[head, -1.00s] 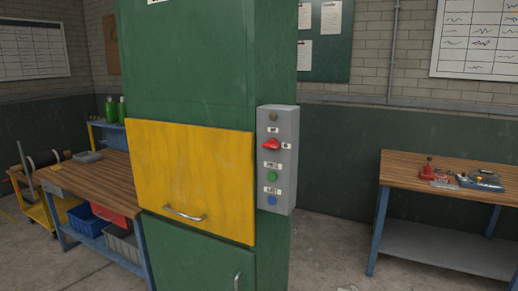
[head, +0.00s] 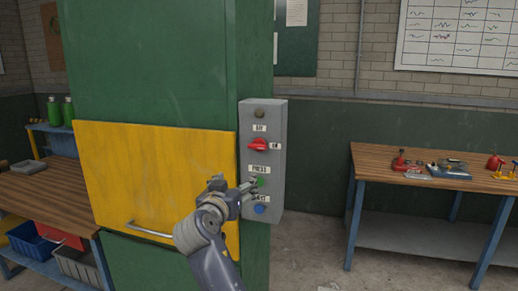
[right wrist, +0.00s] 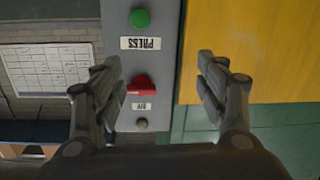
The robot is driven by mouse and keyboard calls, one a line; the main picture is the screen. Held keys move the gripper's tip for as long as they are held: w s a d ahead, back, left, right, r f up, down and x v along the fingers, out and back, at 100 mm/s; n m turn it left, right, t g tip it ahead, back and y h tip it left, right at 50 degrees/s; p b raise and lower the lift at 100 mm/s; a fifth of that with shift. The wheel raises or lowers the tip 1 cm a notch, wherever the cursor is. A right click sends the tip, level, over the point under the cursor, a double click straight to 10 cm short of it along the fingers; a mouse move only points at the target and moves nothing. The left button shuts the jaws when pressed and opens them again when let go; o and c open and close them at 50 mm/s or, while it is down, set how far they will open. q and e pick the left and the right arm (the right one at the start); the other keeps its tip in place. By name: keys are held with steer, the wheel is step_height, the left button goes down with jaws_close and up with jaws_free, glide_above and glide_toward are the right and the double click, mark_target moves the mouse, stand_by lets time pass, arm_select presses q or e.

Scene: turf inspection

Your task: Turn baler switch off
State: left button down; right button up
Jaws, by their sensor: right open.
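The baler (head: 150,60) is a tall green cabinet with a yellow door (head: 150,180). A grey control box (head: 263,108) is on its right side. The red rotary switch (head: 258,145) is on the box, with a label above it and an "ON" label to its right. My right gripper (head: 232,184) is open and empty in front of the box's left edge, below the switch, partly covering the lower buttons. In the right wrist view, seen upside down, the switch (right wrist: 140,84) lies between the spread fingers, nearer the left one, apparently untouched. My left gripper is out of view.
A green button (head: 259,182) and a blue button (head: 260,209) sit below the switch. The door handle (head: 150,230) sticks out at lower left. A wooden workbench (head: 390,168) with tools stands at right, with clear floor between.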

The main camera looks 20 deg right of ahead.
steer(key=m+h, duration=0.2)
glide_toward(256, 148)
steer(key=p+x, duration=0.3)
steer(key=x, duration=0.4)
steer(key=shift+w+d+r+p, duration=0.15)
steer(key=shift+w+d+p, duration=0.05)
steer(key=shift+p, duration=0.15)
steer(key=shift+w+d, duration=0.35)
steer(key=shift+w, duration=0.2)
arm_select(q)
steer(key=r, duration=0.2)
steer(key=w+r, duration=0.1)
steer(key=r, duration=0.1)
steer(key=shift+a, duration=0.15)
arm_select(e)
steer(key=shift+w+d, duration=0.15)
steer(key=shift+w, duration=0.05)
steer(key=c, duration=1)
